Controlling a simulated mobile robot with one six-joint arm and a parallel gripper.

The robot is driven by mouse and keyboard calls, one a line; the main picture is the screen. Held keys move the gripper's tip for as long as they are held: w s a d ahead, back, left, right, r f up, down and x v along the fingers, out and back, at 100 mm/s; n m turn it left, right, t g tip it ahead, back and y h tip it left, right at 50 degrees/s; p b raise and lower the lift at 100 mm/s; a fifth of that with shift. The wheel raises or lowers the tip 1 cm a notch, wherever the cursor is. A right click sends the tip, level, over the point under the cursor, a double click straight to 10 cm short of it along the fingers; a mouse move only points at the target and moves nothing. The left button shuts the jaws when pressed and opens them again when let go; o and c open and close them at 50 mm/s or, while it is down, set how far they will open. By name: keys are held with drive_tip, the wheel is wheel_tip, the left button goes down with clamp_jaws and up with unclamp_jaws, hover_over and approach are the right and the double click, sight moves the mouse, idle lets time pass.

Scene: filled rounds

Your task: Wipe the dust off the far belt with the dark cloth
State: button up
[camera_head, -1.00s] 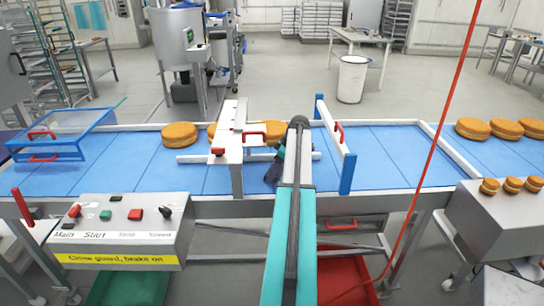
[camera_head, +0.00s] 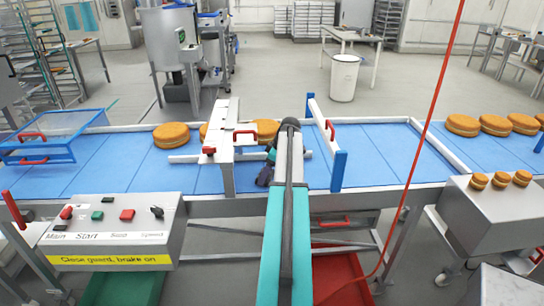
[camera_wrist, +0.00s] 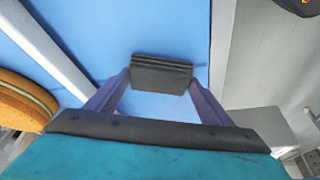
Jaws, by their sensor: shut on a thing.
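My gripper (camera_head: 266,168) reaches over the near side of the blue belt (camera_head: 375,160), partly hidden behind my arm. In the wrist view, the two fingers of my gripper (camera_wrist: 160,84) are shut on the dark cloth (camera_wrist: 160,70), a thick folded pad. The cloth is over the blue belt surface (camera_wrist: 120,35); I cannot tell whether it touches. The cloth is not clear in the head view. I cannot make out any dust on the belt.
A white bridge (camera_head: 229,140) with red handles is left of my gripper, and a blue-posted barrier (camera_head: 326,143) right of it. Filled rounds (camera_head: 171,135) sit along the belt. A control box (camera_head: 112,228) stands front left. A red cable (camera_head: 430,115) hangs at the right.

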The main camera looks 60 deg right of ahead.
drive_tip(key=r, duration=0.2)
drive_tip(key=shift+w+r+p, duration=0.3)
drive_tip(key=shift+w+r, duration=0.05)
drive_tip(key=shift+r, duration=0.05)
drive_tip(key=shift+s+d+r+p, duration=0.15)
drive_tip(key=shift+r+p, duration=0.3)
drive_tip(key=shift+r, duration=0.85)
drive_tip(key=shift+s+r+p, duration=0.2)
drive_tip(key=shift+r+p, duration=0.2)
drive_tip(key=shift+r, duration=0.85)
